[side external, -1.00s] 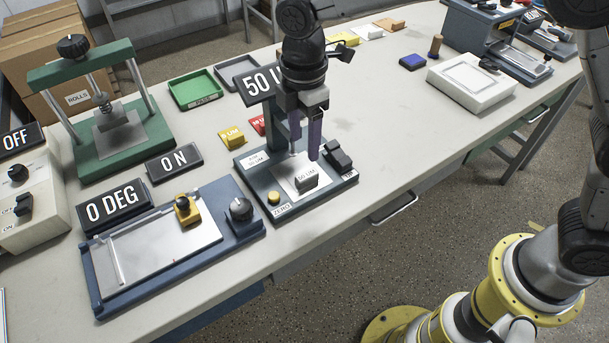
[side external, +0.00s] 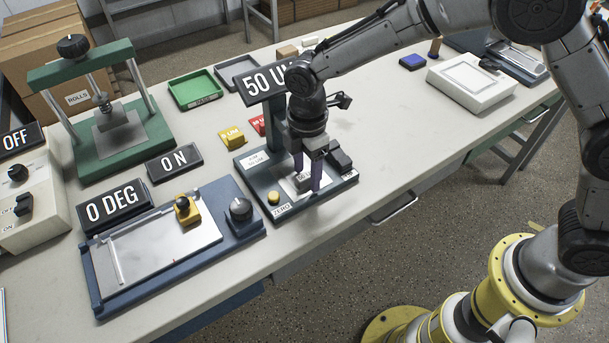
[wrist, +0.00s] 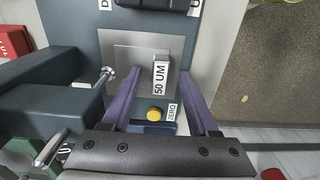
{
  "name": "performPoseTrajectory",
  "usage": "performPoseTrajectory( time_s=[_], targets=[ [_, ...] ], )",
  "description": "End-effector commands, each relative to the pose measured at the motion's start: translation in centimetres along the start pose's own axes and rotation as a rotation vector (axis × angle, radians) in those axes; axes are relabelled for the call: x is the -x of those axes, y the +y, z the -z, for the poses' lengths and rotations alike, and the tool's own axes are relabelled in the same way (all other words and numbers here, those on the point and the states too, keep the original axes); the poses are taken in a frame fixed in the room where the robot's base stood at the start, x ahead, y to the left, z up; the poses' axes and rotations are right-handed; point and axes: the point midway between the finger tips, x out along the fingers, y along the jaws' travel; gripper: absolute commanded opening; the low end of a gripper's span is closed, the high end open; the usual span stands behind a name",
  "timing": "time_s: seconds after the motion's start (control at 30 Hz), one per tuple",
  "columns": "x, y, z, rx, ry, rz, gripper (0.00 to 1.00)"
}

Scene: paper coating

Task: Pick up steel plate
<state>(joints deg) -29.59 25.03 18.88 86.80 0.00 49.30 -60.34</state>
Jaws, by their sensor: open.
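The small steel plate (side external: 303,182), a block with a white face marked 50 UM, stands on the square metal pad of the thickness gauge. The wrist view shows the plate (wrist: 161,74) whole, between my two purple fingers. My gripper (side external: 308,183) is open and low over the pad, pointing down. In the wrist view my gripper (wrist: 160,76) has one finger on each side of the plate, with a gap on both sides. In the side view the fingers partly cover the plate.
The gauge (side external: 262,192) has a metal probe (wrist: 106,75) left of my fingers in the wrist view, and a yellow zero button (side external: 274,197). Its post and display (side external: 262,82) stand close behind my gripper. A blue coating bed (side external: 130,293) lies to the left.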

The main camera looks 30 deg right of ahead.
Motion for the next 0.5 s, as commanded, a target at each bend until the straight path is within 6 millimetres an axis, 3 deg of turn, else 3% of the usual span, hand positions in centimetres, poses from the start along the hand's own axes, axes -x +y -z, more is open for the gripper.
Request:
performPoseTrajectory(
  time_s=[0.07, 0.4, 0.5],
  targets=[
    [0.02, 0.0, 0.0, 0.0, 0.0, 0.0, 0.6],
    [0.07, 0.01, 0.0, 0.0, 0.0, 0.0, 0.0],
    [0.07, 0.01, 0.0, 0.0, 0.0, -0.001, 0.0]
  ],
)
